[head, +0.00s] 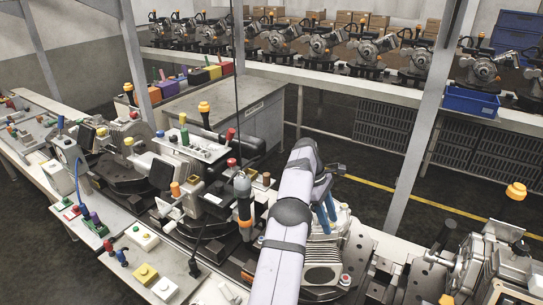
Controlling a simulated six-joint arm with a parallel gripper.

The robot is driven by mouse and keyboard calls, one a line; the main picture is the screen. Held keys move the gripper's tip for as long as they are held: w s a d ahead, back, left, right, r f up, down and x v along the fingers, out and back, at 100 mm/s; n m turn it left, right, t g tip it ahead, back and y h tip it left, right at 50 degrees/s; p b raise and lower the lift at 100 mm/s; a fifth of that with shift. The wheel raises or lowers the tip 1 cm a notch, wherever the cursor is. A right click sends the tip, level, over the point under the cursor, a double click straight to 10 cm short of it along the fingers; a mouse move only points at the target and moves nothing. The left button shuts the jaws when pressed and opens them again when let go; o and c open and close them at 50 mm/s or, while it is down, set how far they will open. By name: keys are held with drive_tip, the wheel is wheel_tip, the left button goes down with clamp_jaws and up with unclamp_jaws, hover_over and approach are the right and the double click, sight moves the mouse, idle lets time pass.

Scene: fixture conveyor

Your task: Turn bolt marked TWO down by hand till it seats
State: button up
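My arm reaches up from the bottom middle of the head view and bends down at its far end. Two blue finger-like parts, which look like my gripper (327,222), show just right of the arm, over a grey ribbed machine part (322,252). The arm hides much of this area. I cannot tell whether the fingers are apart, shut or touching anything. No bolt marked TWO can be made out; any bolts and markings there are too small or hidden.
An orange-and-grey hand tool (243,203) stands upright left of my arm. Fixtures and control boxes crowd the left bench, including a white box with a yellow button (146,273). A grey post (425,110) rises at the right. A blue bin (471,101) sits on the back conveyor.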

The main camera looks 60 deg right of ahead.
drive_tip(key=shift+a+n+h, duration=0.15)
drive_tip(key=shift+n+h, duration=0.35)
drive_tip(key=shift+n, duration=0.8)
drive_tip(key=shift+a+f+n+t+h+b, duration=0.1)
drive_tip(key=shift+n+t+h+b, duration=0.1)
drive_tip(key=shift+n+b, duration=0.3)
drive_tip(key=shift+f+n+t+h+b, duration=0.1)
drive_tip(key=shift+n+h+b, duration=0.1)
drive_tip(key=shift+n+b, duration=0.3)
drive_tip(key=n+b, duration=0.1)
drive_tip(key=n+h+b, duration=0.1)
drive_tip(key=n+b, duration=0.1)
drive_tip(key=shift+s+a+f+t, duration=0.1)
drive_tip(key=shift+s+a+t, duration=0.05)
drive_tip(key=shift+t, duration=0.15)
drive_tip(key=n+t+h+b, duration=0.1)
drive_tip(key=n+b, duration=0.2)
drive_tip(key=b, duration=0.1)
drive_tip(key=shift+s+a+n, duration=0.1)
drive_tip(key=shift+s+n, duration=0.05)
drive_tip(key=shift+n, duration=0.15)
drive_tip(key=w+a+r+n+t+h+b, duration=0.1)
drive_tip(key=w+a+r+t+h, duration=0.1)
drive_tip(key=w+r, duration=0.8)
drive_tip(key=w+a+r+t+h+b, duration=0.1)
drive_tip(key=w+a+r+h, duration=0.3)
drive_tip(key=w+r+h, duration=0.3)
drive_tip(key=shift+w+r+n+t+h, duration=0.35)
drive_tip(key=shift+w+r, duration=1.4)
drive_tip(key=shift+r, duration=1.95)
